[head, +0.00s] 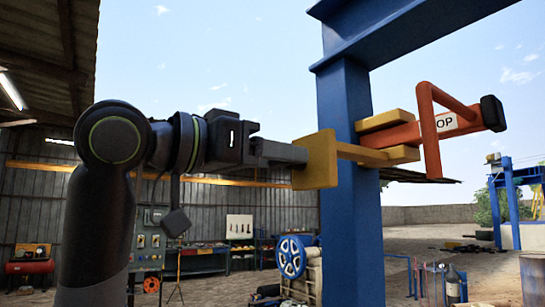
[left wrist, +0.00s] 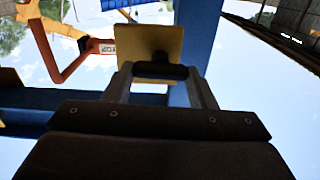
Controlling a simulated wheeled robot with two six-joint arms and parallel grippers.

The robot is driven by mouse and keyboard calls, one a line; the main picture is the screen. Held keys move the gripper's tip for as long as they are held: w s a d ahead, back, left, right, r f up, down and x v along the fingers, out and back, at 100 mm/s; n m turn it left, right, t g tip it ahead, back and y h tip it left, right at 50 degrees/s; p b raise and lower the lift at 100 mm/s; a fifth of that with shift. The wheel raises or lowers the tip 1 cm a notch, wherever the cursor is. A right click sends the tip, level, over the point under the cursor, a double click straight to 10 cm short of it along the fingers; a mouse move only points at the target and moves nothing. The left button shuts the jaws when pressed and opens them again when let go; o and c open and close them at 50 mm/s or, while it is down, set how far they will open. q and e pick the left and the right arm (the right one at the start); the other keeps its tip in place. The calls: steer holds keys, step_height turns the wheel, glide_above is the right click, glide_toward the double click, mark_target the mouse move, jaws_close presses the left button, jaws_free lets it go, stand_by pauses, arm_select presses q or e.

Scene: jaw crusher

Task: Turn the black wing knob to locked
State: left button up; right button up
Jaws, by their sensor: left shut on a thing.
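The black wing knob (left wrist: 160,71) shows in the left wrist view as a dark bar across the face of a yellow plate (left wrist: 148,42). In the head view the knob is hidden behind my fingers, and the yellow plate (head: 318,160) stands just past the fingertips. My left gripper (head: 298,153) reaches in from the left with its fingers level. It also shows in the left wrist view (left wrist: 160,78), one finger at each end of the bar, shut on the knob. No lock marking is readable. My right gripper is in neither view.
A blue post (head: 347,215) stands behind the plate under a blue beam. An orange lever (head: 408,136) with a black end and a label partly reading "OP" sits in a yellow bracket (head: 392,120) right of the plate. A blue-wheeled machine (head: 292,258) stands lower down behind.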

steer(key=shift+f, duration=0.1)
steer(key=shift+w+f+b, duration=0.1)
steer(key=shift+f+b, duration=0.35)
steer(key=shift+b, duration=0.05)
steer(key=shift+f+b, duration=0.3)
steer(key=shift+b, duration=0.05)
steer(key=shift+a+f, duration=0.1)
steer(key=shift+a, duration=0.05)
arm_select(q)
steer(key=shift+s+d+f+m, duration=0.1)
steer(key=shift+m, duration=4.25)
steer(key=shift+f+m, duration=0.1)
steer(key=shift+m, duration=4.25)
